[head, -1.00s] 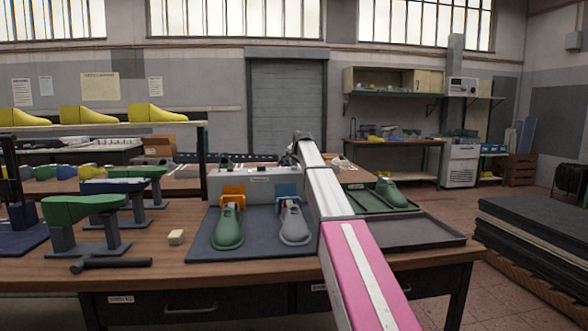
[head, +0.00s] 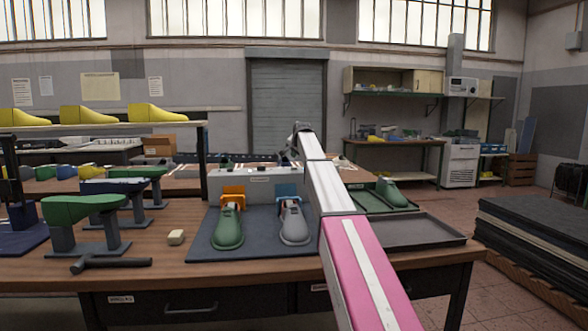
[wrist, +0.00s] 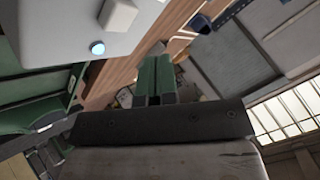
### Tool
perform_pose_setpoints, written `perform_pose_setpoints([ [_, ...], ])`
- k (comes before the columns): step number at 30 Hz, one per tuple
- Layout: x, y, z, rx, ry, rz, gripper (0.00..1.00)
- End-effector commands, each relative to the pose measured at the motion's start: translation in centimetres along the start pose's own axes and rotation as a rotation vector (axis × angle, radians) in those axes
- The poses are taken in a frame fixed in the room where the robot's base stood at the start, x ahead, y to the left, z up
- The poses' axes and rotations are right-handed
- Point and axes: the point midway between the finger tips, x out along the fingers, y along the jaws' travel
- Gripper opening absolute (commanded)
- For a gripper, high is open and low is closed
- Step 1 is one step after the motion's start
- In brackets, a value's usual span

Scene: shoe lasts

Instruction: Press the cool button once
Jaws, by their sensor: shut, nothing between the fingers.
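A pale grey box (head: 255,186) stands at the back of the dark mat on the bench. In the wrist view its pale face (wrist: 60,30) fills the upper left and bears a round, blue-lit button (wrist: 97,48) and a white block (wrist: 118,15). No label naming the button is readable. My gripper shows in the wrist view with its two fingers (wrist: 157,75) together and empty, to the right of the blue button and apart from it in the picture. In the head view my gripper (head: 288,158) is small and dark near the box's top right, its fingertips unclear.
A green last (head: 228,228) and a grey last (head: 294,224) stand on the mat (head: 262,252) before orange and blue holders. A green tray (head: 360,202) and a dark tray (head: 420,232) lie at right.

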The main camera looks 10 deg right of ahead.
Motion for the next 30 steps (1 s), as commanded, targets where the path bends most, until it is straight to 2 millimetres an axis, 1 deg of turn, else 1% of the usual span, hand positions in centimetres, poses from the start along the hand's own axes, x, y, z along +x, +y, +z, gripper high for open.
perform_pose_setpoints([
  [9, -1.7, -1.3, -1.3, 0.000, 0.001, -0.001, 0.00],
  [30, -1.7, -1.2, -1.2, 0.000, 0.000, 0.000, 0.00],
])
